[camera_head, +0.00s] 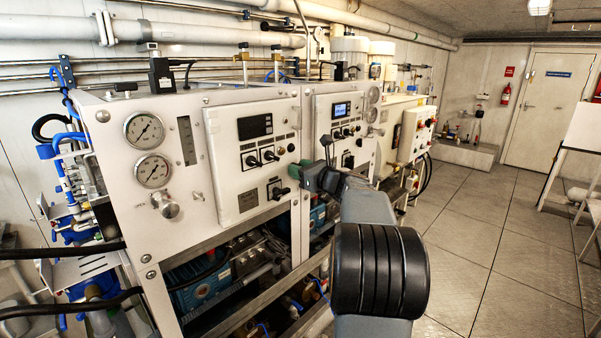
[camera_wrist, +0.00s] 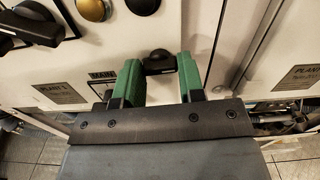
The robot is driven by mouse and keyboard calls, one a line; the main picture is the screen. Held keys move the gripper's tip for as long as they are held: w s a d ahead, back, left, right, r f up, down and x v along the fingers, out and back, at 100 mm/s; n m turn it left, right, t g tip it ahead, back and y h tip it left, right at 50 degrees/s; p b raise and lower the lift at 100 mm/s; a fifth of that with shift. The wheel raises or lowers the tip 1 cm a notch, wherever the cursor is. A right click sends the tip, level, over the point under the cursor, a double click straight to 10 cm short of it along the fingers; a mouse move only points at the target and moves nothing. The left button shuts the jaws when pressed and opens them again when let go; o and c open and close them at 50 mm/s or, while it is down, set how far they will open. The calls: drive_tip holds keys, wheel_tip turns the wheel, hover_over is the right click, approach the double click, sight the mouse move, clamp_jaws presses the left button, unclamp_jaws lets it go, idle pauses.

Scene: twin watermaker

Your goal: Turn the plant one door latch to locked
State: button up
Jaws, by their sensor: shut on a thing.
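The plant one door (camera_head: 232,165) is a pale panel with a display, dark knobs and a MAIN switch. Its latch (camera_wrist: 160,62) is a small black handle near the door's right edge in the wrist view. My gripper (camera_wrist: 160,78) has green fingers on either side of the latch and is shut on it. In the head view, my gripper (camera_head: 304,175) is at the right edge of this door, and the latch is hidden or too small to make out. The latch's angle is hard to judge, as the fingers partly cover it.
The MAIN switch (camera_head: 274,188) is close left of my gripper. The plant two door (camera_head: 345,125) stands just to the right across a seam. Pressure gauges (camera_head: 144,130) are on the left panel. Open floor (camera_head: 490,235) lies to the right.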

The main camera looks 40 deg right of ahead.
drive_tip(key=shift+f+n+b, duration=0.1)
drive_tip(key=shift+n+b, duration=7.95)
drive_tip(key=shift+n, duration=0.45)
drive_tip(key=o, duration=0.9)
drive_tip(key=shift+o, duration=0.2)
drive_tip(key=s+d+b, duration=0.1)
drive_tip(key=s+d, duration=0.1)
drive_tip(key=s, duration=1.1)
drive_tip(key=shift+s+d, duration=0.2)
drive_tip(key=shift+s, duration=0.1)
drive_tip(key=shift+d, duration=0.1)
